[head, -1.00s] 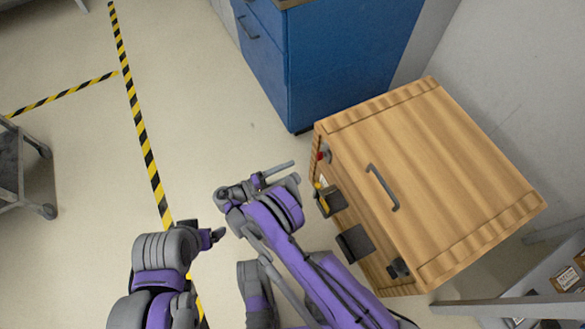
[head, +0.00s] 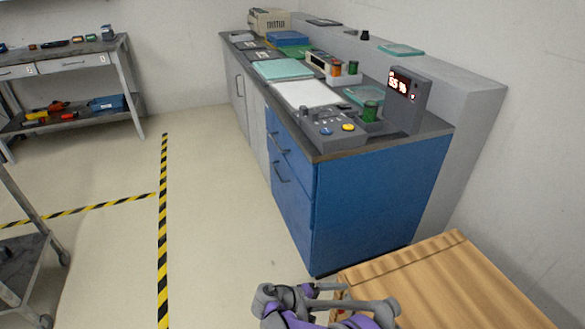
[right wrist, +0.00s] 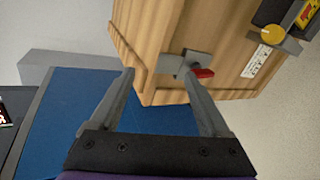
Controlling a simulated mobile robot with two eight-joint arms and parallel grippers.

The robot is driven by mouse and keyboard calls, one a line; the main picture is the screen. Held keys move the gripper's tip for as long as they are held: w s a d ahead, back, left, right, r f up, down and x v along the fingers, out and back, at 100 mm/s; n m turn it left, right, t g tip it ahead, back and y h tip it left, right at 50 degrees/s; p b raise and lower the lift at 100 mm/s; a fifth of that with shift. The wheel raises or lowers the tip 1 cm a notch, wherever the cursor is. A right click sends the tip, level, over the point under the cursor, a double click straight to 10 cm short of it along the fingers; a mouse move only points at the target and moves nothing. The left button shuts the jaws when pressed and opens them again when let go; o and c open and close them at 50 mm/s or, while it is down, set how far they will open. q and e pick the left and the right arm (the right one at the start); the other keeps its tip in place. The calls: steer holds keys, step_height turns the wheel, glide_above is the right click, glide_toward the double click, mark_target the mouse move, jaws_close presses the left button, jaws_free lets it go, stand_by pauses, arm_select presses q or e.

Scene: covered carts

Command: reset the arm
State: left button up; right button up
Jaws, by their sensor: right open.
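My right gripper (head: 325,288) shows at the bottom edge of the head view, beside the near-left corner of a wooden covered cart (head: 450,285). In the right wrist view the right gripper (right wrist: 157,70) is open, with nothing between its two grey fingers. The wooden cart (right wrist: 147,45) fills the top of that view. A metal latch plate with a red tab (right wrist: 204,73) sits on the cart close to the right fingertip; I cannot tell whether they touch. My left gripper is not in view.
A blue cabinet (head: 365,190) under a worktop with several trays and a digital display (head: 403,86) stands behind the cart. A grey rolling cart (head: 25,262) is at left, a workbench (head: 95,60) at back left. Floor with striped tape (head: 163,225) is clear.

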steer(key=s+d+r+m+g+y, duration=0.2)
steer(key=s+d+r+y, duration=0.45)
steer(key=s+r, duration=0.35)
steer(key=s+a+r+m+t+y, duration=0.15)
steer(key=s+m+y, duration=0.35)
steer(key=s, duration=1.3)
arm_select(q)
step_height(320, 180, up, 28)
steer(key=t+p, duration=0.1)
steer(key=p, duration=2.3)
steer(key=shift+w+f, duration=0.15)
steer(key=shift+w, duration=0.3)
arm_select(e)
step_height(320, 180, up, 28)
steer(key=w+t, duration=0.1)
steer(key=t, duration=0.1)
steer(key=shift+w+d+n+y, duration=0.15)
steer(key=shift+w+n+y, duration=0.1)
steer(key=shift+n+y, duration=0.2)
